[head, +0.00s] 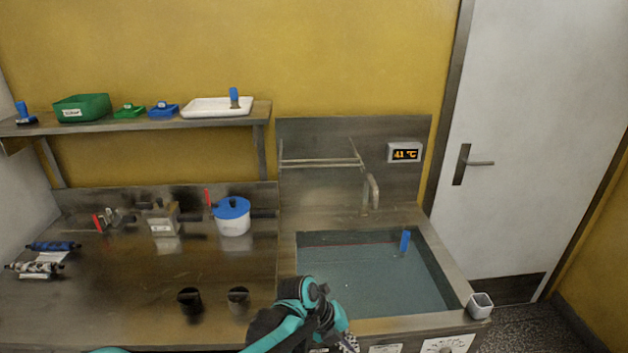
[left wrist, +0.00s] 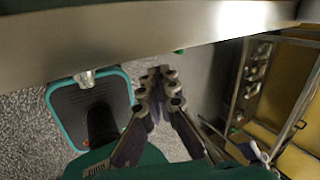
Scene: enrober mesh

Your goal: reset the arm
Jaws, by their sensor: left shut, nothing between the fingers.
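My left arm comes in at the bottom centre of the head view, folded in front of the counter's front edge by the sink. My left gripper (head: 347,342) is at the bottom edge of that view, partly cut off. In the left wrist view my left gripper (left wrist: 160,90) shows its two fingers together, shut and empty, over the grey floor. My right gripper is in neither view.
A steel counter (head: 130,290) holds two dark cups and a blue-lidded white pot (head: 233,217). The water-filled sink (head: 360,280) lies just beyond my left arm. The counter's edge (left wrist: 150,35) crosses the left wrist view, with a metal rack (left wrist: 262,85) at right.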

